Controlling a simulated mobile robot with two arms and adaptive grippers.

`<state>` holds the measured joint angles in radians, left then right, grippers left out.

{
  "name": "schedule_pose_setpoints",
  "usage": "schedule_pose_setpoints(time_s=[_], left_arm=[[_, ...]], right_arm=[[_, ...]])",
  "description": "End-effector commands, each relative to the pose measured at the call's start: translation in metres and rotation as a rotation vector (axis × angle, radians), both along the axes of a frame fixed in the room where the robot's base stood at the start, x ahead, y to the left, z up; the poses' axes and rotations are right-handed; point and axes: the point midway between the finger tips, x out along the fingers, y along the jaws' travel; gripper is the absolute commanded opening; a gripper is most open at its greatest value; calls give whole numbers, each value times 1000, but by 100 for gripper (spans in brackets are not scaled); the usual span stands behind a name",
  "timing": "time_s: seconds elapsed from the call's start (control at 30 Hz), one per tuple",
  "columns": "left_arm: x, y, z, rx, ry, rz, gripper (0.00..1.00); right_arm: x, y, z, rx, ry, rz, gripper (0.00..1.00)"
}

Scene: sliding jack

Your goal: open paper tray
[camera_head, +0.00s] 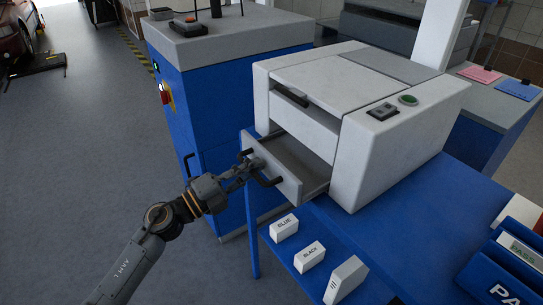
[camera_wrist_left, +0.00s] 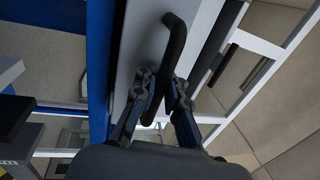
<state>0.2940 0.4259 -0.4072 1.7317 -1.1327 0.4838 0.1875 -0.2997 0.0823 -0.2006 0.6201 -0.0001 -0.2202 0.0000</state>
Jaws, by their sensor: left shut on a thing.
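The paper tray (camera_head: 291,168) is a grey drawer at the bottom front of the white printer (camera_head: 380,140). It stands pulled out from the printer, and its inside looks empty. A dark bar handle is on its front; the handle (camera_wrist_left: 175,45) also shows large in the left wrist view. My left gripper (camera_head: 258,171) is at the tray front, its fingers (camera_wrist_left: 162,95) on both sides of the handle and shut on it. The right gripper is not in view.
The printer stands on a blue table (camera_head: 400,250). Small white boxes marked BLUE (camera_head: 284,228) and BLACK (camera_head: 309,257) lie near the table's front edge. A blue cabinet (camera_head: 205,110) stands left of the printer. The floor at the left is clear.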

Motion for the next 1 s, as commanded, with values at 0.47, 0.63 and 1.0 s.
schedule_pose_setpoints(time_s=[0.47,0.63,1.0], left_arm=[[-56,75,-4,2,5,-2,0],[-60,81,-3,3,3,-2,0],[-60,81,-3,2,4,-2,21]], right_arm=[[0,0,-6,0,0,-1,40],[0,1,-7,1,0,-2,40],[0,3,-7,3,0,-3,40]])
